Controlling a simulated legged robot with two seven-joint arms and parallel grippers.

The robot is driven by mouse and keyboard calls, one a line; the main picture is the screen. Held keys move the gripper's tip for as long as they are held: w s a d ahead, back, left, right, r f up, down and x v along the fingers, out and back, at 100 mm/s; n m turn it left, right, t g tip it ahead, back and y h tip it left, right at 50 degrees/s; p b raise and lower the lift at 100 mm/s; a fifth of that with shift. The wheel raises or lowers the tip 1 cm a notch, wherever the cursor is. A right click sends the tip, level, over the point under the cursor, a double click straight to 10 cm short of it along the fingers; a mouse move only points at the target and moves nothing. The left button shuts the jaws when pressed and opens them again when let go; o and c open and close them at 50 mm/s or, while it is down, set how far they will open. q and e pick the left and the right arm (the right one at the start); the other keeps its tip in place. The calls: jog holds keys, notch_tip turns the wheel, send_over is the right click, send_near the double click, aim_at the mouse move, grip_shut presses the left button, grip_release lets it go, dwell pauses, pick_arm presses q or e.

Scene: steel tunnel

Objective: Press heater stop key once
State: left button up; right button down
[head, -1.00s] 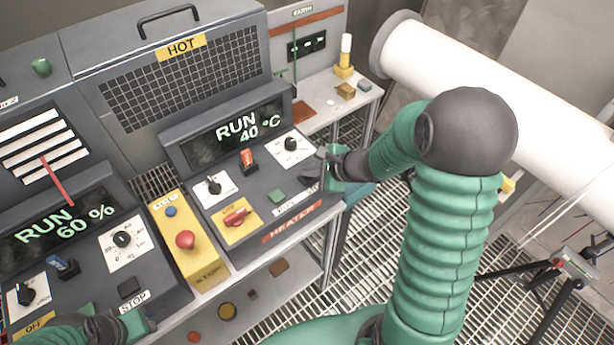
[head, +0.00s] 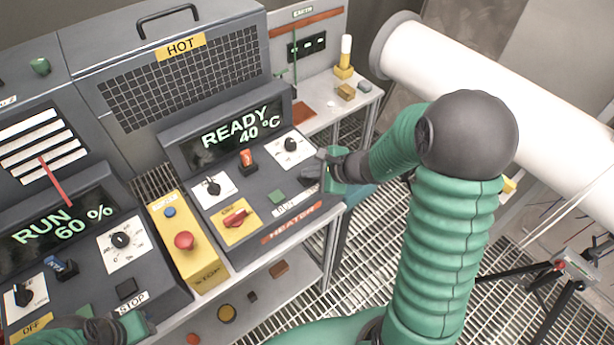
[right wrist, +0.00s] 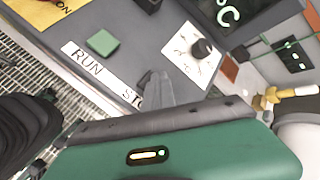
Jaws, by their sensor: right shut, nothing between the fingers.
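The heater panel (head: 240,222) is the dark console with the orange HEATER label (head: 292,222). Its display (head: 238,137) reads READY 40 °C. A green run key (head: 278,196) stands above the RUN label; the key also shows in the right wrist view (right wrist: 102,42). My right gripper (head: 314,169) is shut and empty at the panel's right end. In the right wrist view its fingertips (right wrist: 155,78) are over the spot above the partly covered STOP label (right wrist: 132,98). My left gripper (head: 138,323) is partly seen at the lower left.
A yellow box with a red button (head: 184,240) stands left of the heater panel. Another console (head: 65,223) reading RUN 60 % is further left. A shelf with small items (head: 345,92) is behind, and a white pipe (head: 480,90) runs at the right.

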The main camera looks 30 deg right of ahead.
aim_at(310, 180)
jog(key=shift+r+p, duration=0.45)
jog(key=shift+r, duration=0.35)
notch_tip(310, 180, up, 5)
jog(key=p, duration=0.4)
jog(key=shift+r, duration=0.1)
dwell(0.4)
